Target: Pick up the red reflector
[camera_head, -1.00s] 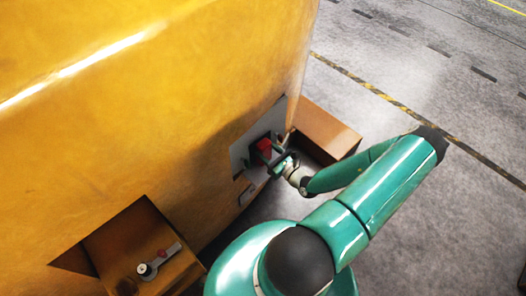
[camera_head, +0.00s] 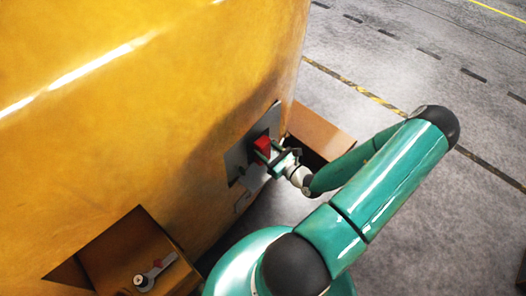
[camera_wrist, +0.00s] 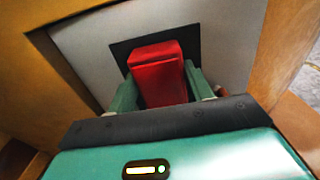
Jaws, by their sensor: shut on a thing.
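The red reflector (camera_wrist: 158,76) is a red block in front of a dark square on a pale grey plate (camera_wrist: 85,50) on the yellow casting. In the wrist view the two green fingers of my gripper (camera_wrist: 162,92) stand on either side of it, shut on it. In the head view the red reflector (camera_head: 262,145) shows at the end of my gripper (camera_head: 270,153), close to the plate. I cannot tell whether it still touches the plate. Its lower end is hidden behind my gripper body.
The large yellow casting (camera_head: 130,110) fills the left. A recess at its lower left holds a small part with a round knob (camera_head: 140,281). An orange-brown block (camera_head: 318,133) lies just right of the plate. Open grey floor (camera_head: 400,60) with a striped line lies to the right.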

